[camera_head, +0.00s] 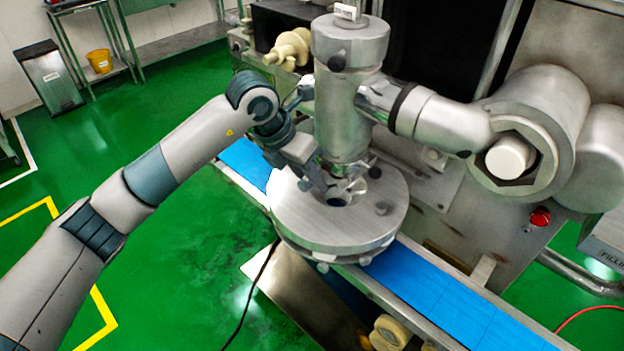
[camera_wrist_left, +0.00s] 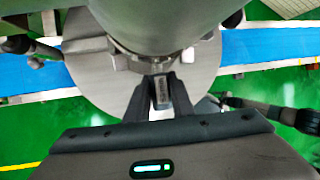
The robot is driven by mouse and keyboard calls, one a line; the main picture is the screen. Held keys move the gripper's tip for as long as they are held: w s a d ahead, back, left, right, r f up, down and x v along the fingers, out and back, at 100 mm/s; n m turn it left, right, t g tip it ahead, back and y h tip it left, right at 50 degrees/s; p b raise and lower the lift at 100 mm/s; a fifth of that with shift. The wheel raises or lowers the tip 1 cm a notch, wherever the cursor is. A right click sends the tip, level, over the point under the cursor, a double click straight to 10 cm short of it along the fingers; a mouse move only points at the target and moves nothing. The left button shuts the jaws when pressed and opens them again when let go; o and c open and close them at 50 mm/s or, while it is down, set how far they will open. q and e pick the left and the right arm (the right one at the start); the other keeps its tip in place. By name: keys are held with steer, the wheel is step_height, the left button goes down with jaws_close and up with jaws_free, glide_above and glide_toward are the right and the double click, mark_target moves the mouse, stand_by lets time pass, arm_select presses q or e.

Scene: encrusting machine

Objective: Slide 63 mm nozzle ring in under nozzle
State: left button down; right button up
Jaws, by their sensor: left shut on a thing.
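The nozzle (camera_head: 345,120) is the upright grey metal cylinder above the round steel plate (camera_head: 305,222). The shiny nozzle ring (camera_head: 355,187) is close under the cylinder's lower end, above the dark centre hole of the plate. My left gripper (camera_head: 325,188) reaches in from the left, just over the plate. In the left wrist view my left gripper (camera_wrist_left: 161,88) is shut on the ring's small grey tab (camera_wrist_left: 162,92), beside the cylinder's lower end (camera_wrist_left: 150,30). The cylinder hides much of the ring there, so I cannot tell whether they touch. My right gripper is out of view.
A blue conveyor belt (camera_head: 430,297) runs under the plate. Small knobs (camera_head: 381,208) stand up from the plate. A thick metal pipe (camera_head: 440,120) joins the cylinder from the right. A red button (camera_head: 540,216) is on the machine's front. The green floor at left is open.

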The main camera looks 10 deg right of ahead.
arm_select(q)
steer(key=shift+w+d+r, duration=0.1)
steer(key=shift+r, duration=0.3)
steer(key=c, duration=1.5)
jaws_free()
steer(key=shift+o, duration=0.2)
steer(key=shift+f, duration=0.1)
steer(key=shift+o, duration=1)
steer(key=shift+f, duration=0.1)
steer(key=shift+p+v, duration=0.8)
steer(key=shift+v, duration=2.95)
